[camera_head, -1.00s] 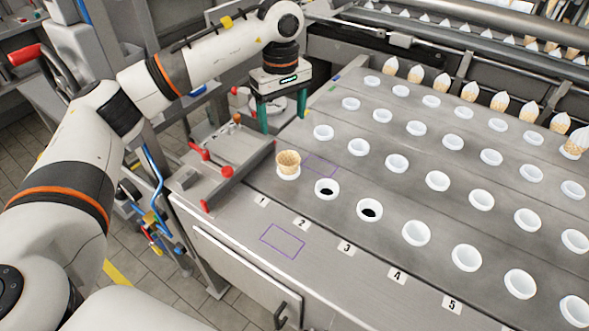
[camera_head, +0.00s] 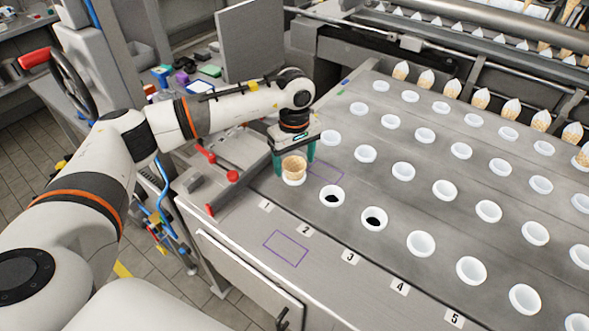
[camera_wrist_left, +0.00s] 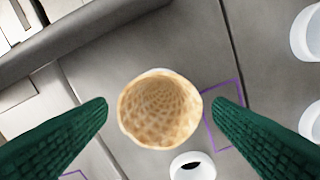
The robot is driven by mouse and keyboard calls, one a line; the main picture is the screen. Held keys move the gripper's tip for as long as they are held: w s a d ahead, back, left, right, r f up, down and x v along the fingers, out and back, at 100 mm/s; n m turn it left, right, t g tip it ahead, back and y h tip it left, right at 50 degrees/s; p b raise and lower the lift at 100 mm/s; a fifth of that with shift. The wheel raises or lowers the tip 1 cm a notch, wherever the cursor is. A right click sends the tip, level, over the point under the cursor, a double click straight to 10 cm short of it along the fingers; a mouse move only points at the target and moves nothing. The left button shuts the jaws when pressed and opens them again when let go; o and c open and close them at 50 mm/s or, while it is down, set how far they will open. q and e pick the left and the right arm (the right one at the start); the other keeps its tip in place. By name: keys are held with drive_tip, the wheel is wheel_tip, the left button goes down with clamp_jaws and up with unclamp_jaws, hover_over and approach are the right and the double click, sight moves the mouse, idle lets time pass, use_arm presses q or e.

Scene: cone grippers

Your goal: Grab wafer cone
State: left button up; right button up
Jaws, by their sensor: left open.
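The wafer cone (camera_head: 294,166) is empty and stands upright in a white holder in row 1, nearest the left edge of the metal table. In the left wrist view the cone (camera_wrist_left: 160,108) is seen from above, its open mouth between two green fingers. My left gripper (camera_head: 293,157) is open, its green fingers pointing down just behind and to either side of the cone in the head view. In the left wrist view my left gripper (camera_wrist_left: 160,103) shows a gap on both sides of the cone. My right gripper is not in view.
Rows of white holders (camera_head: 421,243) cover the metal table (camera_head: 330,230); two near the cone have dark holes. A fixture with red knobs (camera_head: 207,156) stands left of the cone. Filled cones (camera_head: 480,99) line the back. A purple outline (camera_head: 286,248) marks the front.

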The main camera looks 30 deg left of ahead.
use_arm(q)
drive_tip(key=shift+f, duration=1.05)
drive_tip(key=c, duration=0.7)
drive_tip(key=shift+r, duration=0.15)
